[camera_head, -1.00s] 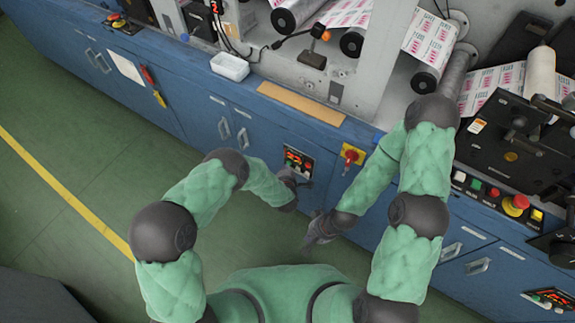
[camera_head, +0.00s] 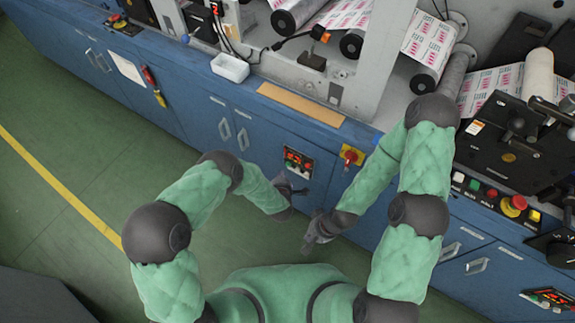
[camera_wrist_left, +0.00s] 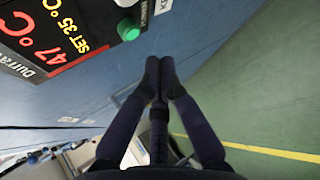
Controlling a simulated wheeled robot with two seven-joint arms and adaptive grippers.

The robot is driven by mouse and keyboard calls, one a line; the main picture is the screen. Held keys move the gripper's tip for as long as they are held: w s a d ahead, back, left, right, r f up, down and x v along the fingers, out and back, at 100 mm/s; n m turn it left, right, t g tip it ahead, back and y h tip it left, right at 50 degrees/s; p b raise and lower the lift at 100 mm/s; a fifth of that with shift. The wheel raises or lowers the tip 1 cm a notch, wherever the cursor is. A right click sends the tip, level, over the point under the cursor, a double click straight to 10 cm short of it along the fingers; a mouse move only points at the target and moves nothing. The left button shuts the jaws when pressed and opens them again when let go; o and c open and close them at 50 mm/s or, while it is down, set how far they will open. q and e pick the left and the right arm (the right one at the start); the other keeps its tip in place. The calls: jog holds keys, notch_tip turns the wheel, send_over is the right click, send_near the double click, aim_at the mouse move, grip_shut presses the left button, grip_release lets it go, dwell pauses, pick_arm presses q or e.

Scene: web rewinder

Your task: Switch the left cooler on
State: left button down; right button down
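The left cooler panel (camera_head: 298,162) is a dark panel with red and yellow digits, set in the blue cabinet front. In the left wrist view, its display (camera_wrist_left: 50,32) reads 47 °C and SET 35 °C in red and yellow. A green round button (camera_wrist_left: 128,30) sits beside the display, next to a small white label. My left gripper (camera_head: 302,190) is just below the panel in the head view. In the left wrist view its fingertips (camera_wrist_left: 159,64) are together, empty, and apart from the button. My right gripper (camera_head: 308,243) hangs lower, away from the cabinet; its fingers are too small to judge.
A red knob on a yellow plate (camera_head: 351,156) is right of the panel, near my right forearm. A second cooler panel (camera_head: 550,299) is at the lower right. The blue cabinet (camera_head: 180,95) runs along the machine; green floor (camera_head: 75,165) lies open at left.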

pick_arm(q)
jog(key=s+a, duration=0.2)
jog(key=shift+s+p, duration=0.3)
jog(key=shift+s, duration=0.1)
dwell(0.7)
jog(key=s+a+r+m+g+h, duration=0.1)
jog(key=s+a+r+m+g, duration=0.1)
jog(key=s+m, duration=0.4)
jog(key=s+a+r+m+g+h+p, duration=0.1)
jog(key=s+a+m+g, duration=0.3)
jog(key=s, duration=0.5)
jog(key=s+a+r+m+g+h+p, duration=0.1)
jog(key=s+a+r+m+g, duration=0.2)
jog(key=s+m+g, duration=0.2)
jog(key=s+m, duration=0.2)
jog(key=m, duration=0.1)
jog(key=shift+s+m+h, duration=0.3)
jog(key=shift+s, duration=0.1)
